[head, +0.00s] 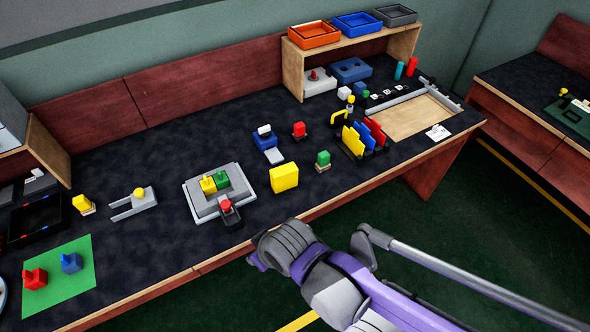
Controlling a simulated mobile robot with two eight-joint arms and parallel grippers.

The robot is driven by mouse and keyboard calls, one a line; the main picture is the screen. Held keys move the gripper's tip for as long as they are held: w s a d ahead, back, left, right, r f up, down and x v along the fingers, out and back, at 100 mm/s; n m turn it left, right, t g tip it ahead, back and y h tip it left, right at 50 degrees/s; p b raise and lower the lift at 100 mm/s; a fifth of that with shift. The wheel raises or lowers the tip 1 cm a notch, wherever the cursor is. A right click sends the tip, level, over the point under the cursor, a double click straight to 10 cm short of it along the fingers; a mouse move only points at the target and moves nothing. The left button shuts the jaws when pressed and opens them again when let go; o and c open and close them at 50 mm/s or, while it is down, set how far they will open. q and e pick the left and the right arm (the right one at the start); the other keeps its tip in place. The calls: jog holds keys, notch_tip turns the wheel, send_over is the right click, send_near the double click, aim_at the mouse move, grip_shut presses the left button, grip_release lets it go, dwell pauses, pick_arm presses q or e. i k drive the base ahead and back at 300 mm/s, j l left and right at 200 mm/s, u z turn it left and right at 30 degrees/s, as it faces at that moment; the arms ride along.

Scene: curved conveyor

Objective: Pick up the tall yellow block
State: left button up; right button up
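A big plain yellow block (284,177) stands upright on the dark table near its front edge, right of the grey plate fixture. It is the largest yellow block in view. A smaller yellow block (208,185) sits on the grey fixture beside a green one, and another yellow block (84,204) stands at the left. My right arm comes in from the lower right. Its end, with my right gripper (257,262), is below and apart from the big yellow block, in front of the table edge. Its fingers are not clear. My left gripper is out of view.
The grey fixture (195,205) with a red-topped part stands left of the big block. A shelf with trays (314,35) is at the back.

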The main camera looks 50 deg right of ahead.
aim_at(285, 177)
jog(key=l, duration=0.55)
jog(key=k+l, duration=0.15)
jog(key=l, duration=0.9)
jog(key=k+l, duration=0.15)
jog(key=l, duration=0.4)
jog(key=i, duration=0.4)
jog(key=l+u, duration=0.05)
